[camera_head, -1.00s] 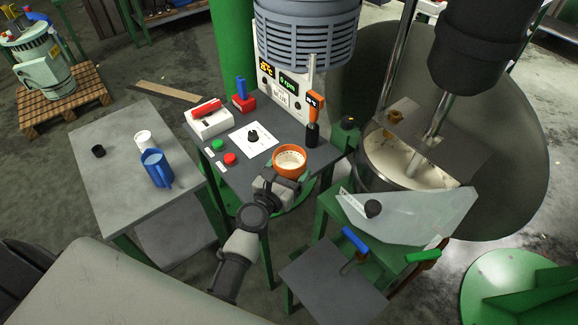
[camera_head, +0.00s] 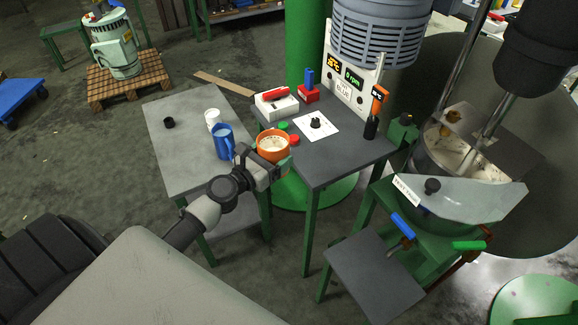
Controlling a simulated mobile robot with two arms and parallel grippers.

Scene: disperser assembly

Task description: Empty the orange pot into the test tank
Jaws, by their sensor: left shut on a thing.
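The orange pot (camera_head: 273,149) is upright and holds a pale, speckled content. My left gripper (camera_head: 270,165) is shut on its near side, at the near left edge of the control table (camera_head: 340,155). Whether the pot touches the table I cannot tell. The test tank (camera_head: 425,160) is a metal vessel at the right, with pale content inside and a partly open top under a mixer shaft. A clear sloped cover marked with a "TEST TANK" label (camera_head: 406,189) is at its front. My right gripper is not in view.
A grey side table (camera_head: 185,160) at left holds a blue jug (camera_head: 223,142), a white cup (camera_head: 212,119) and a black cap (camera_head: 168,122). A thermometer (camera_head: 376,112) stands between pot and tank. A low grey stand (camera_head: 370,280) is in front of the tank.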

